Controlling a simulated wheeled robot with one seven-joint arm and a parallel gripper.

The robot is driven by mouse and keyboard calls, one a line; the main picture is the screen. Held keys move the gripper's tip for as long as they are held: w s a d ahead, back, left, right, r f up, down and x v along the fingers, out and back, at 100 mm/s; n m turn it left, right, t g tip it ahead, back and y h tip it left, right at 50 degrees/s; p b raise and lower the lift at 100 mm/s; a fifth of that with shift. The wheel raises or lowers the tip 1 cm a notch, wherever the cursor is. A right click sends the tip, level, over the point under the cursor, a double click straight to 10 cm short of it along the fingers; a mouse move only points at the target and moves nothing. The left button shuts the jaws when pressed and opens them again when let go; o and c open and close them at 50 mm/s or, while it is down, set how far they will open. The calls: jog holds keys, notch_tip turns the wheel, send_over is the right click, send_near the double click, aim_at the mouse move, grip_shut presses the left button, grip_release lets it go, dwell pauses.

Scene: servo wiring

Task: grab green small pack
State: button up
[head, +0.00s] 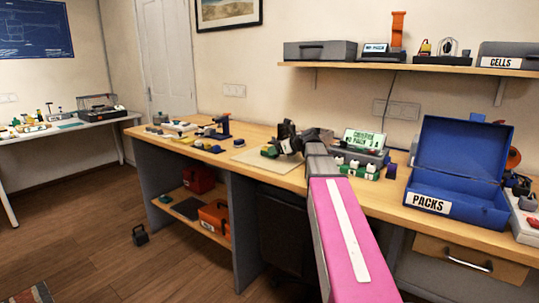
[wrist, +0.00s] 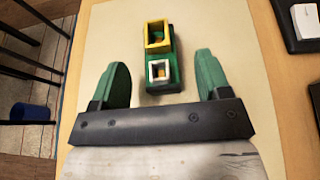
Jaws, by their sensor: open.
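A small green pack (wrist: 174,72) with one yellow-rimmed and one white-rimmed square socket lies on a pale mat (wrist: 226,30). In the wrist view it shows between and slightly beyond the two green fingers of my gripper (wrist: 162,60), with a gap on each side. My gripper is open and empty; its height above the pack is hard to judge. In the head view the green pack (head: 269,151) sits just left of my gripper (head: 283,143), on the mat (head: 258,160) on the wooden bench.
A charger with a green display (head: 363,139) stands right of my gripper, with a green block with white knobs (head: 352,169) before it. Farther right is an open blue case labelled PACKS (head: 428,203). A blue and black tool (head: 221,127) stands to the left.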

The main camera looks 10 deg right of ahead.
jog(key=x, duration=0.4)
jog(key=c, duration=1.1)
jog(key=shift+o, duration=0.2)
jog(key=shift+r, duration=0.15)
